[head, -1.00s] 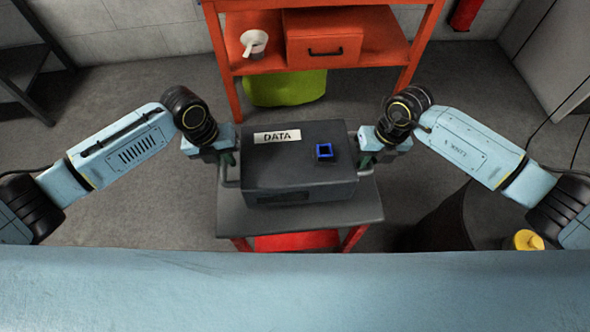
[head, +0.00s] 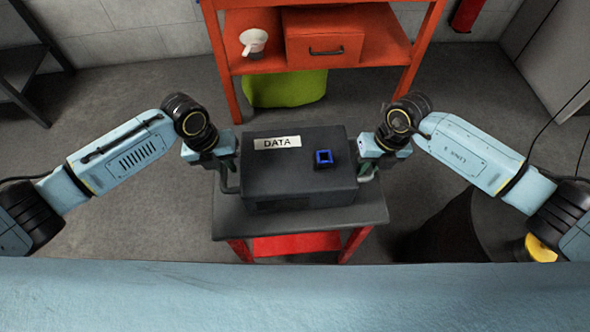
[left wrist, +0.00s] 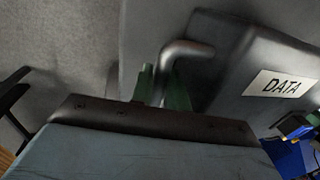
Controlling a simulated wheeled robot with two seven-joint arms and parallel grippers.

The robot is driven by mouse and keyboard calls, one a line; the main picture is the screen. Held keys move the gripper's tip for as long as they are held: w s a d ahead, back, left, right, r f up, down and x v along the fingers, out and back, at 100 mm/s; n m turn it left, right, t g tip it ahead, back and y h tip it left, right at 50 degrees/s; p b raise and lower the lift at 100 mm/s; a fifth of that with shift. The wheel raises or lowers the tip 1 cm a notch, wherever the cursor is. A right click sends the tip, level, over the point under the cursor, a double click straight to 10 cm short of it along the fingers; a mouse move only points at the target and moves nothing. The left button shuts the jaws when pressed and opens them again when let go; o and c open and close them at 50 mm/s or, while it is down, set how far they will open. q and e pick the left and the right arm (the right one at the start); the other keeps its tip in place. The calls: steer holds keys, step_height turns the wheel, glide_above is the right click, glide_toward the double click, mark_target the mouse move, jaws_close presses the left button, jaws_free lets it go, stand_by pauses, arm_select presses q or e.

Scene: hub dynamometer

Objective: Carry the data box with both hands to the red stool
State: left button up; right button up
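The dark grey data box (head: 300,180) has a white DATA label and a blue square socket on top. It is over the grey top of the red stool (head: 235,222), whose red legs and lower shelf show below. I cannot tell whether its underside touches the stool. My left gripper (head: 230,172) is at the box's left side handle. In the left wrist view its green fingers (left wrist: 162,88) sit closely on both sides of the grey handle (left wrist: 188,48). My right gripper (head: 364,164) is likewise at the right handle, its fingers partly hidden.
A red-orange shelf (head: 375,42) stands behind, holding a white cup (head: 253,41) and a red drawer box (head: 325,40), with a green bin (head: 285,88) below. A dark round thing with a yellow object (head: 541,249) is at the right. Floor left of the stool is clear.

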arm_select(q)
steer(key=o, duration=0.4)
steer(key=shift+r, duration=0.1)
arm_select(e)
steer(key=o, duration=0.4)
steer(key=shift+r, duration=0.1)
steer(key=shift+r, duration=0.15)
arm_select(q)
steer(key=r, duration=0.4)
steer(key=a+r, duration=0.1)
steer(key=r, duration=0.2)
steer(key=a+r, duration=0.1)
steer(key=r, duration=0.3)
steer(key=shift+s+a+r, duration=0.1)
steer(key=shift+r, duration=0.25)
arm_select(e)
steer(key=r, duration=0.3)
steer(key=d+r, duration=0.1)
steer(key=r, duration=0.3)
steer(key=d+r, duration=0.1)
steer(key=r, duration=0.3)
steer(key=shift+w+d+r, duration=0.1)
steer(key=shift+r, duration=0.15)
arm_select(q)
steer(key=shift+s, duration=0.1)
